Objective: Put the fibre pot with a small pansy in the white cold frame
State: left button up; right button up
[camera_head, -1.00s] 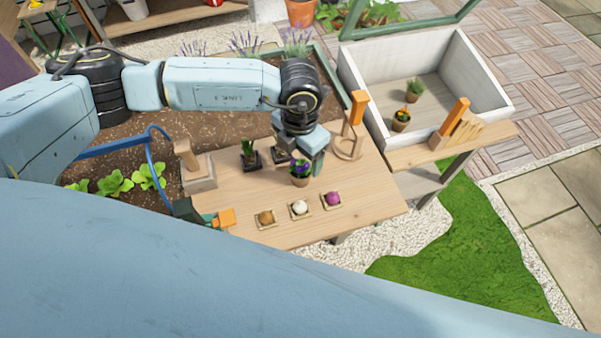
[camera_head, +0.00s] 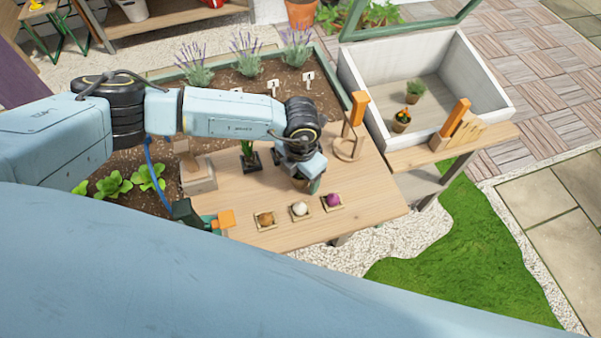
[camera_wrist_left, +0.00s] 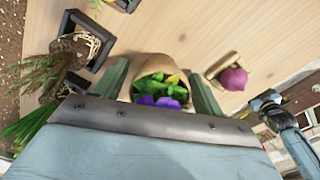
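The fibre pot (camera_wrist_left: 152,66) with a purple-flowered pansy (camera_wrist_left: 160,101) stands on the wooden table. In the left wrist view it is between the two fingers of my left gripper (camera_wrist_left: 162,88), which are apart, with a narrow gap showing beside the pot. In the head view my left gripper (camera_head: 308,184) is low over the table and hides most of the pot. The white cold frame (camera_head: 487,78) stands at the upper right, its lid raised. Inside are a pot with an orange flower (camera_head: 402,121) and a small green plant (camera_head: 415,90).
Three small trays with bulbs, one a purple bulb (camera_head: 333,200), lie in front of the gripper.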

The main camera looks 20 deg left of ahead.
pick_arm(q)
jog(key=c, duration=0.9)
